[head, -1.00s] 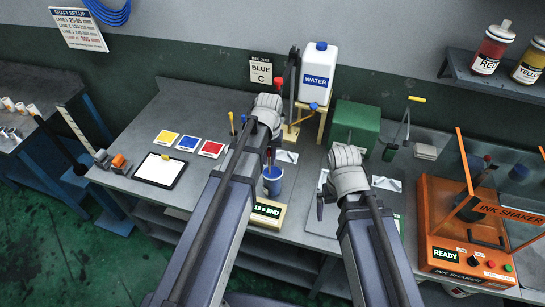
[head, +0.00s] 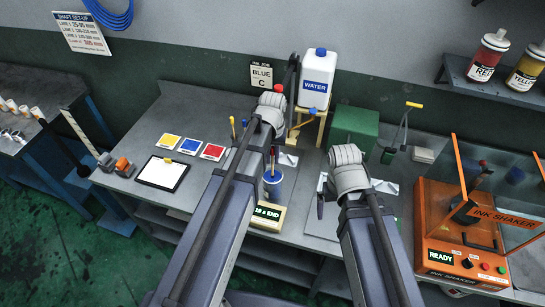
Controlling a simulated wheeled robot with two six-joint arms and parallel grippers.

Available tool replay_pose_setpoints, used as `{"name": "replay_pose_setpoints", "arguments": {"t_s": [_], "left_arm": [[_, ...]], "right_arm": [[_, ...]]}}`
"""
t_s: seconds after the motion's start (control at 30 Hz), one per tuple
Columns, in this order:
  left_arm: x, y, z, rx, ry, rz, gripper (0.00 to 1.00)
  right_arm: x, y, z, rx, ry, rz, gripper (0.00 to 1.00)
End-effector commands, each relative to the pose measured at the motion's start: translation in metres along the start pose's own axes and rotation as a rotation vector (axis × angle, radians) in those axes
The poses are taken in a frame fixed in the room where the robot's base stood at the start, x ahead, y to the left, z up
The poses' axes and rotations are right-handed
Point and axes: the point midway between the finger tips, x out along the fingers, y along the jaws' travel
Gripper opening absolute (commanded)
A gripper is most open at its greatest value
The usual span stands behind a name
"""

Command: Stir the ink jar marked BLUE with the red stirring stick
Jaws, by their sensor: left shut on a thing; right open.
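My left gripper (head: 270,108) is over the middle of the bench, its fingers mostly hidden by my own wrist. It is shut on the red stirring stick (head: 278,88), whose red knob shows just above the wrist. A thin dark length, apparently the same stick, comes down below the arm into a blue jar (head: 272,186). The jar stands upright; its label cannot be read and its inside is hidden. A card (head: 262,75) reading BLUE C is on the wall behind. My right gripper (head: 347,170) is open, right of the jar, its fingers mostly hidden.
A display (head: 268,214) reading 10 s END sits in front of the jar. Yellow (head: 232,122) and blue sticks stand left of my wrist. A water bottle (head: 317,80) and green box (head: 354,124) stand behind. The orange ink shaker (head: 455,235) is right; a clipboard (head: 162,172) is left.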

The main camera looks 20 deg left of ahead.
Motion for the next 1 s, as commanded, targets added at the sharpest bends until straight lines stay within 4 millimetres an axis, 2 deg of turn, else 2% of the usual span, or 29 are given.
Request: {"name": "replay_pose_setpoints", "arguments": {"t_s": [0.03,0.7,1.0], "left_arm": [[-0.008,0.0,0.0,0.0,0.0,0.0,0.0],[-0.059,0.0,0.0,0.0,0.0,0.0,0.0],[-0.061,0.0,0.0,0.0,0.0,0.0,0.0]], "right_arm": [[-0.008,0.001,0.001,0.001,0.0,0.0,1.0],[-0.059,0.005,0.004,0.006,-0.001,-0.002,1.0],[-0.061,0.006,0.004,0.005,-0.001,-0.002,1.0]]}}
